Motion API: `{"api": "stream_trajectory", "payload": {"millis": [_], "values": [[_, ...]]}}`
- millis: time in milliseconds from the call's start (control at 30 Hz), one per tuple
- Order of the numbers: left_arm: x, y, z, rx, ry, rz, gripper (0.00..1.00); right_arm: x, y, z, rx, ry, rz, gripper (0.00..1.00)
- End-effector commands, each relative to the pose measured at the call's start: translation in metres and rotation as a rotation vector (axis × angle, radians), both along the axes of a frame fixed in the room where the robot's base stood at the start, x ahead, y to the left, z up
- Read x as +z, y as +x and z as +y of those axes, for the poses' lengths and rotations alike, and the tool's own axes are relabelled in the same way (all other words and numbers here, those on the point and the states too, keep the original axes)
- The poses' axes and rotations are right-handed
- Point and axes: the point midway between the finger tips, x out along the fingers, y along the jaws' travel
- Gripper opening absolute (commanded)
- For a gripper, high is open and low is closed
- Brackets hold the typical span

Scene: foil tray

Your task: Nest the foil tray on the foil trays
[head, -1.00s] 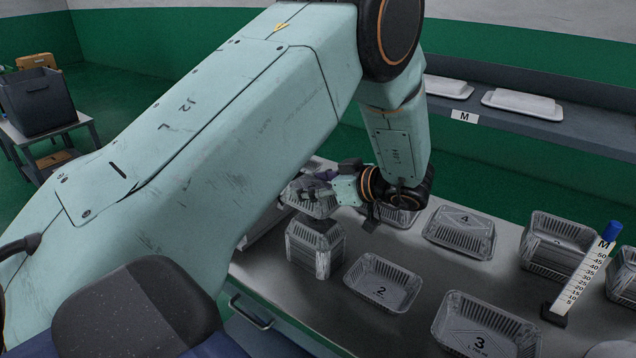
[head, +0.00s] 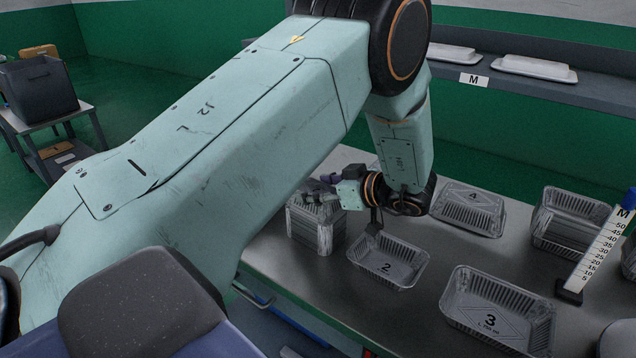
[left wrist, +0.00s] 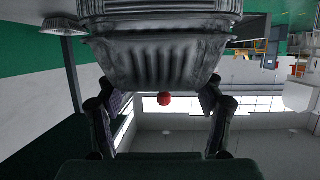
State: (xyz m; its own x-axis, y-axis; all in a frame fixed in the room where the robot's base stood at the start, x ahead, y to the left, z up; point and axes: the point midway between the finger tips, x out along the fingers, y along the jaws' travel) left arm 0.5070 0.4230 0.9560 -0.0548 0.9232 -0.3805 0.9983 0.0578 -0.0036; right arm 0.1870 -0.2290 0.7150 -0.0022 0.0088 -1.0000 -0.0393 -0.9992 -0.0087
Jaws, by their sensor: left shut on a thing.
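My left gripper (head: 325,190) is shut on a foil tray (left wrist: 150,62), whose ribbed wall fills the upper middle of the left wrist view. In the head view the held tray sits at the top of the stack of foil trays (head: 318,232), roughly lined up with it. The two appear to meet, but I cannot tell whether the held tray is fully seated. The fingers and my arm partly hide it. My right gripper is not in view.
Loose foil trays marked 2 (head: 400,272), 3 (head: 480,318) and 4 (head: 470,212) lie on the grey table right of the stack. Farther right stand another stack (head: 566,228) and an upright M scale (head: 600,250). A shelf (head: 540,88) with white trays runs behind.

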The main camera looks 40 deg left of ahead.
Motion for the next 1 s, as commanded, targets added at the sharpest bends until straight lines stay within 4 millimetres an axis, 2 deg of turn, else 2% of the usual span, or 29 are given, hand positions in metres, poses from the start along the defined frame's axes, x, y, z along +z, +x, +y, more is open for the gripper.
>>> {"api": "stream_trajectory", "payload": {"millis": [100, 400, 433, 700, 1000], "values": [[-0.0065, 0.0002, 0.0, 0.0, 0.0, -0.001, 0.55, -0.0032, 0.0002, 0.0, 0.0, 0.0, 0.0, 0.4], [-0.0082, -0.0005, 0.0001, 0.001, -0.001, 0.0, 0.54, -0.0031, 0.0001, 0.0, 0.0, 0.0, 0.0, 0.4], [-0.0083, -0.0005, 0.0001, 0.001, -0.001, 0.0, 0.69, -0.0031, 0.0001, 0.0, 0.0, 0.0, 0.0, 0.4], [-0.0077, -0.0003, 0.0002, 0.001, 0.0, 0.0, 0.92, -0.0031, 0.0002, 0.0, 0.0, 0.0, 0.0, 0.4], [-0.0073, -0.0001, 0.0001, 0.0, 0.0, -0.001, 0.93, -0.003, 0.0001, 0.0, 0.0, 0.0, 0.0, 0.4]]}}
